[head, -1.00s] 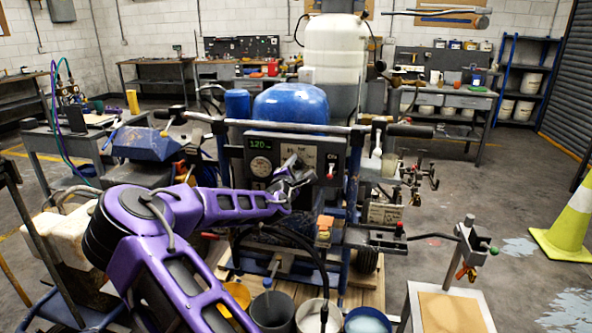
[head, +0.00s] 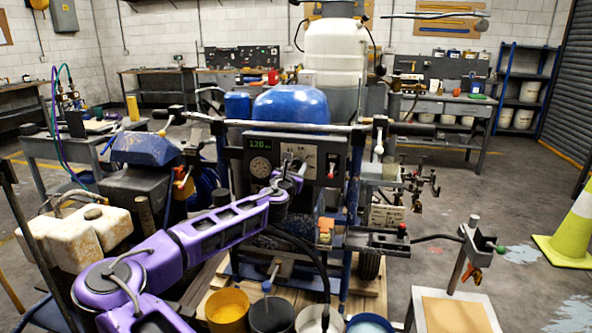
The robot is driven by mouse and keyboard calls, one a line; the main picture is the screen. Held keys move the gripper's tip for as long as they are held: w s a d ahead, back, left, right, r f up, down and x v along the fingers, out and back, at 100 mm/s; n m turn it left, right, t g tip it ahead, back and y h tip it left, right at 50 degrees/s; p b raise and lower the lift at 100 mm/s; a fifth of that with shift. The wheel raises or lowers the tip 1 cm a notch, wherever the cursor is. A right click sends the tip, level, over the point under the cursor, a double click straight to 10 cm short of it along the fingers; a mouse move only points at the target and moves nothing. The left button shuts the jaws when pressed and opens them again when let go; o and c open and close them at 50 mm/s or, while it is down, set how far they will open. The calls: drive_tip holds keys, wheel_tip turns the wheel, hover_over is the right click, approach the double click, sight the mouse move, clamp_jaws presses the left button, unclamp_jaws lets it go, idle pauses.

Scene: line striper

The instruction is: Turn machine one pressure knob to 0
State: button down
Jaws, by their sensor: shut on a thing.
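The line striper (head: 290,105) stands in the middle, with a blue tank and a dark control panel (head: 333,144) on its front. The panel has a green display (head: 259,143) that seems to read 120, a round gauge (head: 260,167), a pale label plate and a red switch (head: 331,170). My gripper (head: 290,163) is at the pale plate, left of the red switch, its fingers shut on a small knob there. The knob is mostly hidden by the fingers, and its pointer cannot be read. My purple arm reaches in from the lower left.
Paint buckets (head: 227,308) stand below the panel. A dark hose (head: 300,245) hangs in front of the machine. A white jug (head: 100,232) is at left, a small stand (head: 452,308) and a traffic cone (head: 572,232) at right.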

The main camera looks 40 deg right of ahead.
drive_tip(key=shift+n, duration=1.2)
drive_tip(key=shift+b, duration=0.3)
drive_tip(key=shift+c, duration=2.2)
unclamp_jaws()
drive_tip(key=shift+a, duration=0.1)
drive_tip(key=v, duration=1.7)
drive_tip(key=shift+p, duration=0.35)
drive_tip(key=shift+s+a, duration=0.1)
